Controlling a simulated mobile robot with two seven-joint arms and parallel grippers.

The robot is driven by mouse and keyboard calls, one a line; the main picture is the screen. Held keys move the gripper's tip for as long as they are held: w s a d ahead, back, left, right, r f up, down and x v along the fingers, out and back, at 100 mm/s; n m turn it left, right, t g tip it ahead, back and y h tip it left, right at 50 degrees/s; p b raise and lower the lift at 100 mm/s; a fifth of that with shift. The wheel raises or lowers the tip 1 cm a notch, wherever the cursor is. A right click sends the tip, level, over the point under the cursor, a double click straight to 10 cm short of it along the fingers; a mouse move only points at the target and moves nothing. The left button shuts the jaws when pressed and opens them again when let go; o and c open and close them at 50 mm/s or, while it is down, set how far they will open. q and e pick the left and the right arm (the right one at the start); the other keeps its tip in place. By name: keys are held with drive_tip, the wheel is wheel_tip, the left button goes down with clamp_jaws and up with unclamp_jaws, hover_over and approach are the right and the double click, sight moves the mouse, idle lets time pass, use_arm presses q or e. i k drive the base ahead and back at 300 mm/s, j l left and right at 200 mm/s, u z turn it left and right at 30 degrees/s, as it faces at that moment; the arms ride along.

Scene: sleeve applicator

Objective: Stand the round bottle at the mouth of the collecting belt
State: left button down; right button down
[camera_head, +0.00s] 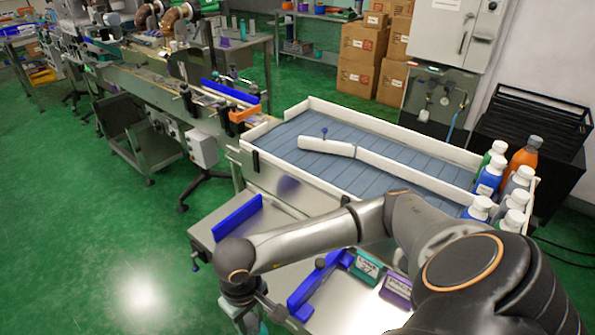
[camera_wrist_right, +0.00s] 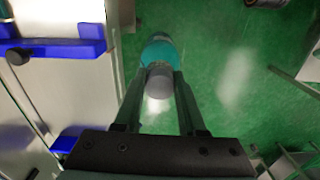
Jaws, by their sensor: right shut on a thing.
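In the right wrist view a round teal bottle (camera_wrist_right: 160,52) with a grey cap (camera_wrist_right: 160,83) is between the fingers of my right gripper (camera_wrist_right: 160,88), which is shut on it by the cap end. In the head view my right gripper (camera_head: 243,310) is at the bottom, by the near end of the steel table, with a sliver of teal (camera_head: 263,328) beside it. The bottle's base is hidden there. The collecting belt (camera_head: 330,172), blue-grey with white side walls, lies beyond my arm. My left gripper is not in view.
A white guide bar (camera_head: 326,146) lies across the belt. Blue rails (camera_head: 236,217) and labelled teal (camera_head: 366,267) and purple (camera_head: 398,289) blocks are on the steel table.

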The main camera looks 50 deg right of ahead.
sight(291, 134)
drive_tip(key=i, duration=2.8)
drive_tip(key=i+j+z, duration=0.25)
drive_tip(key=i, duration=0.5)
drive_tip(key=l+z, duration=0.15)
drive_tip(key=z, duration=2.75)
